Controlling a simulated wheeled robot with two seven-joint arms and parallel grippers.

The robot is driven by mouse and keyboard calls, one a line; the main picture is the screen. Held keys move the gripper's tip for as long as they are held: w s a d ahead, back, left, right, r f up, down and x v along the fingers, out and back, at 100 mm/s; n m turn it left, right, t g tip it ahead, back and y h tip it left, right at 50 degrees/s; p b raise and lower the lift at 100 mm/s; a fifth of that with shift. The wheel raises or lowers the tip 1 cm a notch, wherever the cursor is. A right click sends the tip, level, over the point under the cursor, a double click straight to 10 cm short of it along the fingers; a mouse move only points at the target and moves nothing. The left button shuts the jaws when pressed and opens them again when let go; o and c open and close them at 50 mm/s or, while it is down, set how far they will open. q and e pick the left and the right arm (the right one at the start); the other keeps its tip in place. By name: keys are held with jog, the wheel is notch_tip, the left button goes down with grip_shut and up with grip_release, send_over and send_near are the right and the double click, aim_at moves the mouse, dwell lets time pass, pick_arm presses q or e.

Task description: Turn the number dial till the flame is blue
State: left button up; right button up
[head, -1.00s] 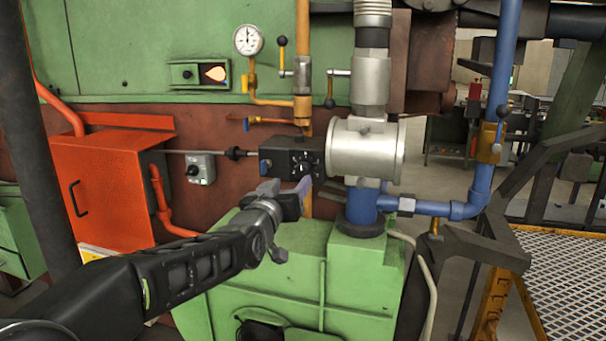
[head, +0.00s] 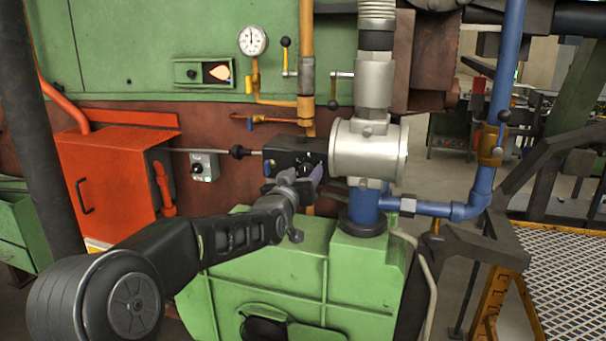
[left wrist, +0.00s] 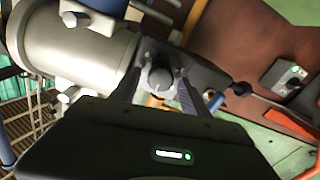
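The black control box (head: 289,150) sits left of the silver cylinder. Its round dial (left wrist: 160,78) shows in the left wrist view; in the head view my gripper hides it, and I cannot read its numbers. My left gripper (head: 313,172) is at the front of the box. In the left wrist view its two fingers (left wrist: 158,94) stand apart on either side of the dial, with small gaps showing. The flame (head: 219,72) in the small sight window is orange with a pale middle, not blue. My right gripper is not in view.
The silver cylinder (head: 368,150) stands close right of the box, above a blue pipe (head: 430,208). A green housing (head: 290,260) lies below. A grey switch box (head: 204,166), a red cabinet (head: 105,185) and a pressure gauge (head: 252,41) are to the left and above.

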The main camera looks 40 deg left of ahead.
pick_arm(q)
grip_shut()
dwell(0.3)
jog(key=shift+f+m+b, duration=0.1)
jog(key=shift+m+b, duration=0.3)
jog(key=shift+b, duration=0.3)
jog(key=shift+m+b, duration=0.75)
jog(key=shift+m, duration=0.15)
jog(key=shift+m+b, duration=0.4)
jog(key=shift+m, duration=1.9)
